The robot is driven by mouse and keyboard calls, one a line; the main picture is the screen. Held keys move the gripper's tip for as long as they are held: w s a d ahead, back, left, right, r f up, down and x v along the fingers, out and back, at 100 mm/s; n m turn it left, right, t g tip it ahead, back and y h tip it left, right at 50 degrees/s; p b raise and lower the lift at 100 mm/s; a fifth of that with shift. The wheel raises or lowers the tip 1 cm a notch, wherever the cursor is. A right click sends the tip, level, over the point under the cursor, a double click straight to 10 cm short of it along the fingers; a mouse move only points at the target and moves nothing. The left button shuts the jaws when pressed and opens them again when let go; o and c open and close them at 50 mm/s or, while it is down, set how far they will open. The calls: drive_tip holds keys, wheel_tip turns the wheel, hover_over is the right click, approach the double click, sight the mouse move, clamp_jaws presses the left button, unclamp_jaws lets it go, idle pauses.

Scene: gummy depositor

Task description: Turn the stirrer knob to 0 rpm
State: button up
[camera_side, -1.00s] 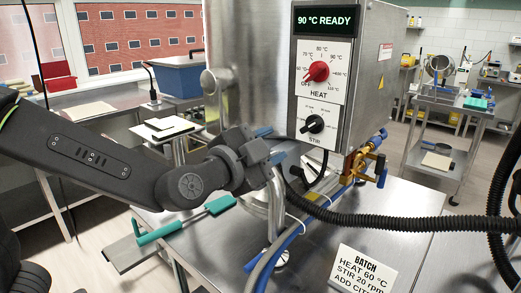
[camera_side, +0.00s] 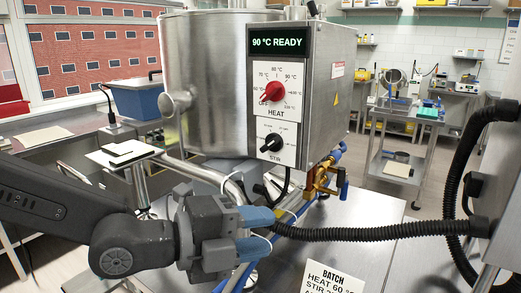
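The black stirrer knob (camera_side: 271,143) sits on the white STIR plate on the front of the steel control box (camera_side: 325,105). Its handle tilts toward the lower left. The dial marks around it are too small to read. My gripper (camera_side: 262,231) is below and slightly left of the knob, well apart from it. Its two blue fingertips point right, one above the other with a gap between them. It looks open, with nothing clearly held.
A red HEAT knob (camera_side: 274,91) sits directly above the stirrer knob. A display (camera_side: 278,42) reads "90 °C READY". Brass valves (camera_side: 322,178) and a black corrugated hose (camera_side: 380,232) lie right of my gripper.

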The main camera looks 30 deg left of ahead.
wheel_tip(320, 180, down, 4)
drive_tip(key=s+d+m+g, duration=0.1)
drive_tip(key=s+m+g, duration=0.2)
drive_tip(key=m, duration=0.3)
drive_tip(key=m+t+y, duration=0.8)
drive_tip(key=m, duration=0.8)
approach(267, 146)
drive_tip(key=w, duration=0.9)
drive_tip(key=shift+w+d+r, duration=0.1)
drive_tip(key=shift+w+r, duration=0.1)
drive_tip(key=shift+c, duration=0.2)
clamp_jaws()
